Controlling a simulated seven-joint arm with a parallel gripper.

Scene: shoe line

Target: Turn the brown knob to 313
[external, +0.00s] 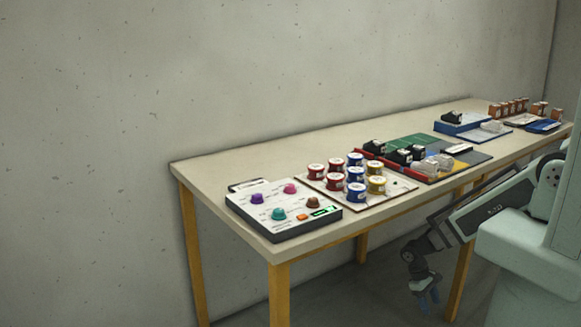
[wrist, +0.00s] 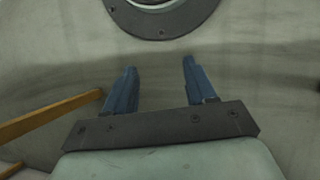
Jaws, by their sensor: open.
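The brown knob (external: 313,202) sits on the front right part of a pale control panel (external: 262,222) at the near left end of the table. A small green-lit display (external: 322,211) is just beside it; its digits are too small to read. My gripper (external: 429,299) hangs below table height, in front of the table and well to the right of the panel. In the wrist view its two blue fingers (wrist: 156,88) are apart with nothing between them. The knob is not in the wrist view.
The panel also has a purple knob (external: 257,198), a pink knob (external: 290,188), a teal knob (external: 279,214) and an orange button (external: 302,217). Several red, blue and yellow tins (external: 356,191) stand right of it. The table's front edge (external: 350,225) lies between gripper and panel.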

